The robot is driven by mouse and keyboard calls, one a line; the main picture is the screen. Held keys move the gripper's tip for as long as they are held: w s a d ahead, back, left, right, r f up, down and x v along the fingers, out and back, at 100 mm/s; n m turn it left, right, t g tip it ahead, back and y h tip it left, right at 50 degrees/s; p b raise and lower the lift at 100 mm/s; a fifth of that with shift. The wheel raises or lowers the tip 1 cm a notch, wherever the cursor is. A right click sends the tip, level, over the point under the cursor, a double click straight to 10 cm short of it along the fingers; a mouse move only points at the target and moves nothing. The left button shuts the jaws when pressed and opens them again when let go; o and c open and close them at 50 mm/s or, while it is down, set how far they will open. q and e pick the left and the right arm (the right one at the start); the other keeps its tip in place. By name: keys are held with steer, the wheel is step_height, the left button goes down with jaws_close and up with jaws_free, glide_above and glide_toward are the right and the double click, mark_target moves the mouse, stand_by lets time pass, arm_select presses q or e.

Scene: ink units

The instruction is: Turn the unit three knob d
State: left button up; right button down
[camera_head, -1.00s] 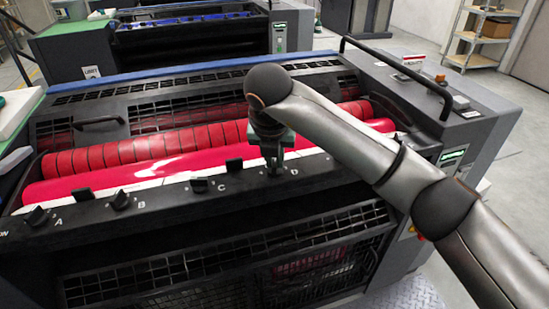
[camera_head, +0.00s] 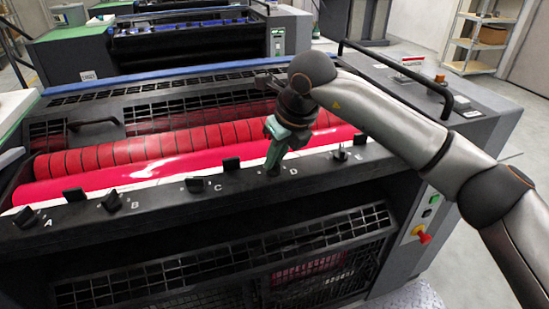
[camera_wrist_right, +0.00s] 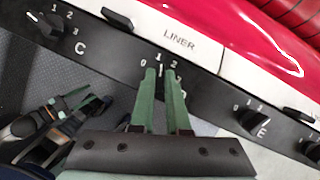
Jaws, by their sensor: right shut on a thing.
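Unit three is the nearest press, with a black ledge (camera_head: 70,214) carrying a row of lettered knobs. My right gripper (camera_head: 273,168) is at the knob beside the letter D, its green fingers pointing down, tilted. In the right wrist view the two green fingertips (camera_wrist_right: 161,72) are close together around knob D, shut on it. The fingers hide most of the knob; the digits 0, 1 and 2 show around it.
Knob C (camera_head: 195,185) stands to the left and knob E (camera_head: 340,155) to the right; knobs B (camera_head: 112,201) and A (camera_head: 27,217) are further left. Behind the ledge are a red roller (camera_head: 150,172) and a guard grid. A red stop button (camera_head: 424,238) is on the right side panel.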

steer(key=shift+w+r+n+g+y, duration=0.15)
steer(key=shift+n+g+y, duration=0.15)
steer(key=shift+n, duration=0.7)
steer(key=shift+d+n+p, duration=0.1)
steer(key=shift+n+p, duration=0.45)
steer(key=shift+n, duration=0.35)
steer(key=shift+n+g+y+p, duration=0.4)
steer(key=shift+n+g+p, duration=0.15)
steer(key=shift+n, duration=0.35)
steer(key=shift+n+g+p, duration=0.35)
steer(key=shift+n, duration=0.55)
steer(key=shift+w+n+g+p, duration=0.1)
steer(key=shift+n+g+p, duration=0.25)
steer(key=shift+n, duration=0.35)
steer(key=shift+n+p, duration=0.3)
steer(key=shift+n, duration=0.3)
arm_select(q)
steer(key=a+r, duration=0.1)
steer(key=s+a+r, duration=0.1)
steer(key=shift+s+a+r+y, duration=0.15)
steer(key=shift+a+r+y, duration=0.1)
steer(key=shift+r+y, duration=0.05)
arm_select(e)
steer(key=shift+n+g, duration=0.35)
steer(key=shift+n, duration=0.15)
